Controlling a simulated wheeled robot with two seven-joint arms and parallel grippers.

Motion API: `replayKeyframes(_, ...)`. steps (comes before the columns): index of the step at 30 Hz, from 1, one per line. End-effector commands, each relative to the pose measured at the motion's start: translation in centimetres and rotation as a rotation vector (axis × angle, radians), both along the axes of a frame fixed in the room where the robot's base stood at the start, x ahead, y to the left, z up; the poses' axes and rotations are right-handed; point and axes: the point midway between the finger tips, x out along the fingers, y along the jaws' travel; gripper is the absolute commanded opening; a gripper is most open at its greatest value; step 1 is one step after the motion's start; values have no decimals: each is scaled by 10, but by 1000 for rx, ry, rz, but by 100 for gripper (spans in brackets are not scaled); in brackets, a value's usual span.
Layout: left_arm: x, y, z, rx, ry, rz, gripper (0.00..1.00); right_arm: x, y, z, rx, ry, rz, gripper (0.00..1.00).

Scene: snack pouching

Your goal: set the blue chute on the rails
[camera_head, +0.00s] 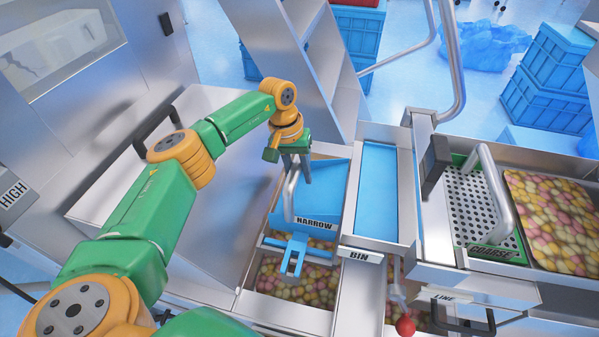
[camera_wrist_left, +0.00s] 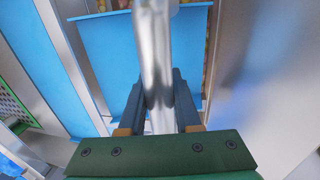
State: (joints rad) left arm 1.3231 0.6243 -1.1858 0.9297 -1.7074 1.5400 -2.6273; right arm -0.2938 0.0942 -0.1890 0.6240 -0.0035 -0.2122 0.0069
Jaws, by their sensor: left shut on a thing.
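The blue chute (camera_head: 328,185) carries a NARROW label and has a curved metal handle (camera_head: 291,192). My left gripper (camera_head: 299,172) is shut on this handle. In the left wrist view, the fingers (camera_wrist_left: 160,108) close around the metal bar, with the blue chute (camera_wrist_left: 105,60) behind it. The chute is over the metal bin frame, with candy visible below its front end. The metal rail (camera_head: 352,205) runs along its right side. I cannot tell whether the chute touches the rails. My right gripper is not in view.
A second blue panel (camera_head: 378,190) lies right of the chute, beyond the rail. The BIN label (camera_head: 359,255) is on the frame. A perforated COARSE tray (camera_head: 480,205) and a candy tray (camera_head: 553,220) stand at the right. A red ball knob (camera_head: 405,326) is at the front.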

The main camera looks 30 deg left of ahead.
Motion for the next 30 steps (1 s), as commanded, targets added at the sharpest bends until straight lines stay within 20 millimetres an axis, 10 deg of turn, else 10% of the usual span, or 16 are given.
replayKeyframes(2,1,-1,-1,-2,-3,-1,0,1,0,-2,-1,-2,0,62)
replayKeyframes(3,1,0,-1,-2,-3,-1,35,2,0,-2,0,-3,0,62)
replayKeyframes(7,0,0,-1,-1,-3,-1,67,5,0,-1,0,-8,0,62)
replayKeyframes(19,0,1,0,1,0,0,67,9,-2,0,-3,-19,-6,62)
replayKeyframes(30,-3,13,68,0,-1,0,67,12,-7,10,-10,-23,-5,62)
